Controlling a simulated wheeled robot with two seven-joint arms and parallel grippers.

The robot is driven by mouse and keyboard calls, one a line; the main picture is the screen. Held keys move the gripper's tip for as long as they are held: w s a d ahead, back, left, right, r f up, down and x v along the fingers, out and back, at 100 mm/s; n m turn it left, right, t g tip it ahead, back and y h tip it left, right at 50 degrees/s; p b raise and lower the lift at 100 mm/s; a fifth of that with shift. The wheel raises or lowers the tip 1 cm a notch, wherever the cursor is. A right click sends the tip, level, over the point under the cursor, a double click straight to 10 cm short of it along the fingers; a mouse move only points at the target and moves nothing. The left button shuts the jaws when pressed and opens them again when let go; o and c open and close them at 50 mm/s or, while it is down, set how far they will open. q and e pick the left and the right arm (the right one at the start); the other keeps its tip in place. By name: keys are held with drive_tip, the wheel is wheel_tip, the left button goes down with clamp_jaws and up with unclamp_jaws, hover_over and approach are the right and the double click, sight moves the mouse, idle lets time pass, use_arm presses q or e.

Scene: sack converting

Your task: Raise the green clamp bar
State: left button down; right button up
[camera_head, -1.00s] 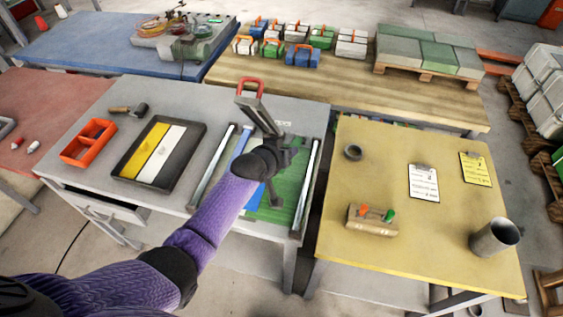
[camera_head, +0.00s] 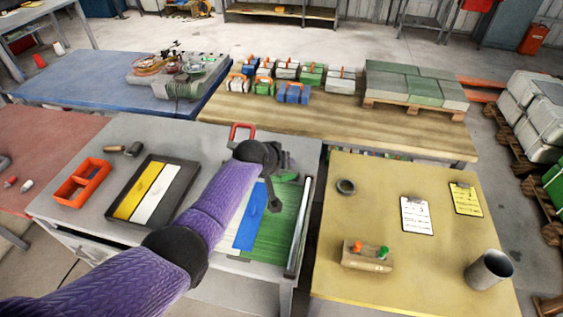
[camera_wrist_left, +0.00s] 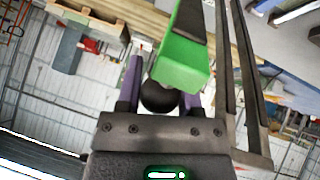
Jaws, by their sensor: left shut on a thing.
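In the left wrist view the green clamp bar (camera_wrist_left: 182,62) runs up and away, with a dark strip along its face. A black ball knob (camera_wrist_left: 158,97) is at its near end, between the purple fingers of my left gripper (camera_wrist_left: 160,82), which is shut on it. In the head view my left gripper (camera_head: 275,168) is over the far part of the grey worktable (camera_head: 215,152), mostly hidden behind my wrist. My forearm and gripper hide the bar there. My right gripper is in neither view.
Green sheet (camera_head: 279,228) and a blue strip (camera_head: 250,222) lie below my wrist, beside a metal rail (camera_head: 300,225). A red handle (camera_head: 242,130) stands behind the wrist. A dark tray (camera_head: 187,195) and orange bin (camera_head: 82,183) lie left. A yellow table (camera_head: 385,260) stands right.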

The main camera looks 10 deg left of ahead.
use_arm(q)
drive_tip(key=shift+c, duration=1.3)
unclamp_jaws()
drive_tip(key=shift+w, duration=0.1)
drive_tip(key=p+v, duration=0.4)
drive_tip(key=v, duration=0.6)
drive_tip(key=shift+d, duration=0.1)
